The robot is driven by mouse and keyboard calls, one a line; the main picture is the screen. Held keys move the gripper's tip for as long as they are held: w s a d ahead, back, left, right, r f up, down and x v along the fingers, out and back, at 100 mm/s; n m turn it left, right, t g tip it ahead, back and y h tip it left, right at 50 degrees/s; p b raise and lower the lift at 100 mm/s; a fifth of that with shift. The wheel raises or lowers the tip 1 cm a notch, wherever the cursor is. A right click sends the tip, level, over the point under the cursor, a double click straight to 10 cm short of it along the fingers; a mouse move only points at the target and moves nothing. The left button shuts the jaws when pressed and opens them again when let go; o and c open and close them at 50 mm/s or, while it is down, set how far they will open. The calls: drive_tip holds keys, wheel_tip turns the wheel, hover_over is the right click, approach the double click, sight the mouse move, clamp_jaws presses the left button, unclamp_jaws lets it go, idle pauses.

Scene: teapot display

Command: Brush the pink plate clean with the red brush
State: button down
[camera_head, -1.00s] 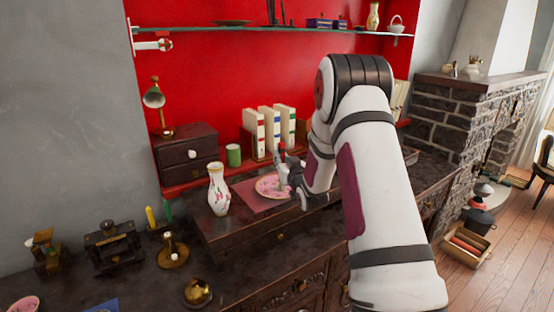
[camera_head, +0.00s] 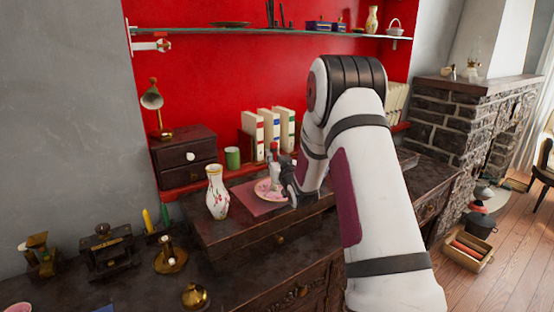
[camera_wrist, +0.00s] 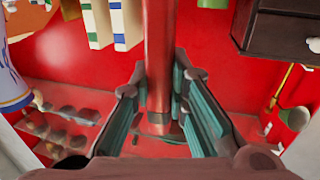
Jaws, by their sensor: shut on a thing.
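The pink plate (camera_head: 263,190) lies on a reddish mat (camera_head: 247,197) on the raised part of the dark cabinet. My gripper (camera_head: 279,176) is just above the plate and hides its right side. It is shut on the red brush (camera_head: 273,147), whose red end shows above the fingers in the head view. In the wrist view the brush's red handle (camera_wrist: 158,50) runs between the fingers of my gripper (camera_wrist: 160,105). The bristles are hidden, so I cannot tell whether they touch the plate.
A flowered white vase (camera_head: 216,192) stands close left of the plate. A green cup (camera_head: 232,157), books (camera_head: 268,133) and a small drawer box (camera_head: 183,155) stand behind. Brass pieces, including a candlestick (camera_head: 170,258), are at the front left. A glass shelf (camera_head: 240,30) hangs above.

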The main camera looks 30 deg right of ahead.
drive_tip(key=shift+p+v, duration=0.3)
drive_tip(key=shift+v, duration=0.8)
drive_tip(key=shift+b+x, duration=1.05)
drive_tip(key=shift+x, duration=0.05)
drive_tip(key=s, duration=0.1)
drive_tip(key=s+d, duration=0.1)
drive_tip(key=shift+s+d, duration=0.15)
drive_tip(key=shift+s, duration=0.25)
